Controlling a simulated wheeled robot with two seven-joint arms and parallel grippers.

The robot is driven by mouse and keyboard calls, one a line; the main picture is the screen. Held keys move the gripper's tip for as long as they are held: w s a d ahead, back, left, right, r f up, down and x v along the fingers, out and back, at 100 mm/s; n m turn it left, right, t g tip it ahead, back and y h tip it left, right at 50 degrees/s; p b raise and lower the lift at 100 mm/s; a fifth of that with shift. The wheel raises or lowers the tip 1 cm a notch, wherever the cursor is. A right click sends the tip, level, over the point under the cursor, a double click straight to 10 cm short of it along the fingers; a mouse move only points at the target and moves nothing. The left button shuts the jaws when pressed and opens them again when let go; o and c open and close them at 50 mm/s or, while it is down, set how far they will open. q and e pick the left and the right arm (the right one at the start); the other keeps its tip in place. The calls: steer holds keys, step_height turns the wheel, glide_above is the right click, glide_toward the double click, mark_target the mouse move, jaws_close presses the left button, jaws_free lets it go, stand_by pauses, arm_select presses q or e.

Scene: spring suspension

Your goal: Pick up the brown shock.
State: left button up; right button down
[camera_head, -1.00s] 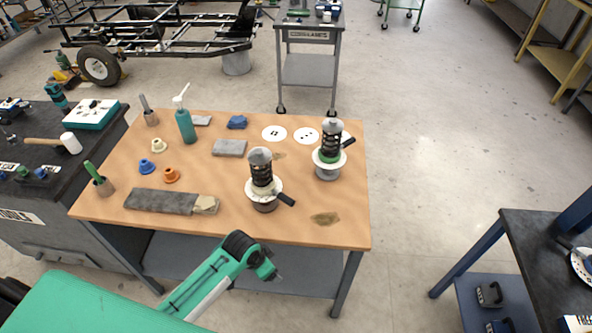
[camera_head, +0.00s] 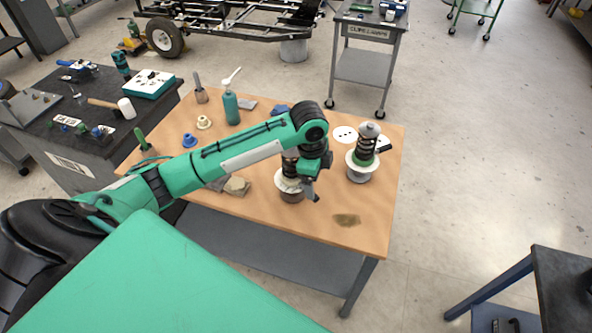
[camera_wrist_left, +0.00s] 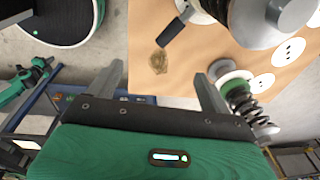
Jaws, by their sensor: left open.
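The brown shock stands upright on the wooden table, with its white collar and brown base (camera_head: 290,194) showing in the head view. My left arm and gripper hide its top and much of its coil. My left gripper (camera_head: 314,176) is over its right side, open and empty. In the left wrist view the two fingers (camera_wrist_left: 161,85) are spread apart. A large shock, apparently the brown one, fills the top right there, its grey cap (camera_wrist_left: 297,14) close to the camera and its black handle (camera_wrist_left: 172,33) beyond the fingers. My right gripper is not in view.
The green-ringed shock (camera_head: 362,160) stands to the right on the table (camera_head: 270,222). A teal bottle (camera_head: 231,106), a blue cone (camera_head: 189,140) and a stone-like block (camera_head: 237,186) are on the left. The front right, by a brown stain (camera_head: 346,219), is mostly clear.

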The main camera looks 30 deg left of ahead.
arm_select(q)
step_height(320, 180, up, 13)
steer(key=m+g+y, duration=0.1)
steer(key=m, duration=0.1)
glide_above(292, 151)
steer(key=w, duration=0.1)
steer(key=f+p, duration=0.1)
steer(key=f, duration=0.4)
steer(key=f+p, duration=0.1)
steer(key=f, duration=0.2)
steer(key=shift+w+a+f+p, duration=0.1)
steer(key=shift+a+p, duration=0.2)
steer(key=shift+a, duration=0.05)
steer(key=shift+f+p, duration=0.4)
steer(key=shift+f, duration=0.05)
step_height(292, 151, down, 4)
steer(key=shift+f+p, duration=0.1)
steer(key=shift+p, duration=0.9)
steer(key=shift+f, duration=0.2)
jaws_close()
steer(key=shift+r, duration=0.1)
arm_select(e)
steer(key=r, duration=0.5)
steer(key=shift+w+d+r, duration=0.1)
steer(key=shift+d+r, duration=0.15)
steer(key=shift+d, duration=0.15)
